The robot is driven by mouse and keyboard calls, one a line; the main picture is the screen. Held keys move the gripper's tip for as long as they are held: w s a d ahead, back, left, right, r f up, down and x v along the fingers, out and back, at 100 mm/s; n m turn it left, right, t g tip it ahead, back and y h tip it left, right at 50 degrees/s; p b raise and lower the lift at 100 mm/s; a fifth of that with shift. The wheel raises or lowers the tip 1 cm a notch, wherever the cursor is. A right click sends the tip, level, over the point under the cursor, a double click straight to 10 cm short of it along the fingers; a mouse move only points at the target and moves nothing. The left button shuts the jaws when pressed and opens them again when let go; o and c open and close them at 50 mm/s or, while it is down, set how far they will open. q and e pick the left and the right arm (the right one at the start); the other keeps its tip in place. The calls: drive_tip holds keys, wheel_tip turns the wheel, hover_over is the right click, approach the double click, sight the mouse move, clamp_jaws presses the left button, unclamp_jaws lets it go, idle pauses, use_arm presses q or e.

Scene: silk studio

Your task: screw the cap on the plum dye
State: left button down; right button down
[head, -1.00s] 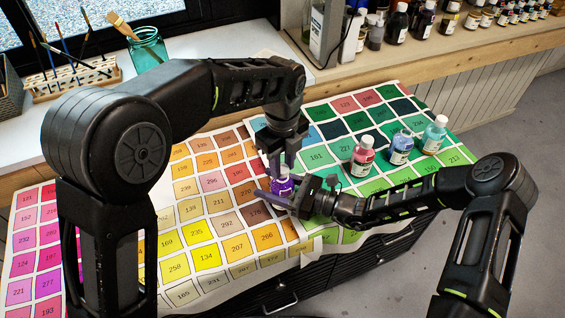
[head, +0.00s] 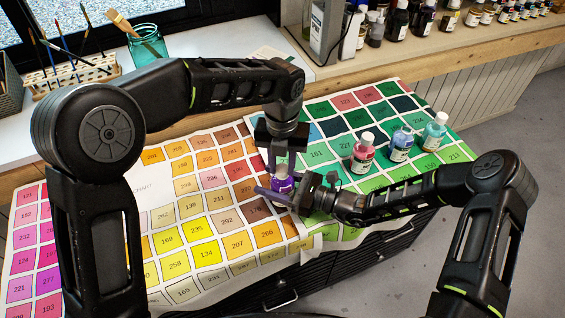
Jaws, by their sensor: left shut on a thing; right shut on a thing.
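The plum dye (head: 282,185) is a small purple bottle standing upright on the colour charts near the middle of the head view. My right gripper (head: 281,197) reaches in from the right, low down, and is shut on the bottle's body. My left gripper (head: 281,169) points straight down over the bottle's top and is shut on the cap, which its fingers mostly hide. The cap is at the bottle's neck; I cannot tell how far its thread is engaged.
Red (head: 363,154), blue (head: 400,146) and teal (head: 434,132) capped bottles stand to the right, behind my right forearm. Colour charts (head: 190,232) cover the table. A brush rack (head: 75,78), a glass jar (head: 148,48) and a shelf of bottles line the back.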

use_arm(q)
drive_tip(key=m, duration=0.6)
drive_tip(key=c, duration=1.1)
unclamp_jaws()
drive_tip(key=shift+r, duration=0.1)
drive_tip(key=shift+r, duration=2.2)
drive_tip(key=shift+c, duration=0.3)
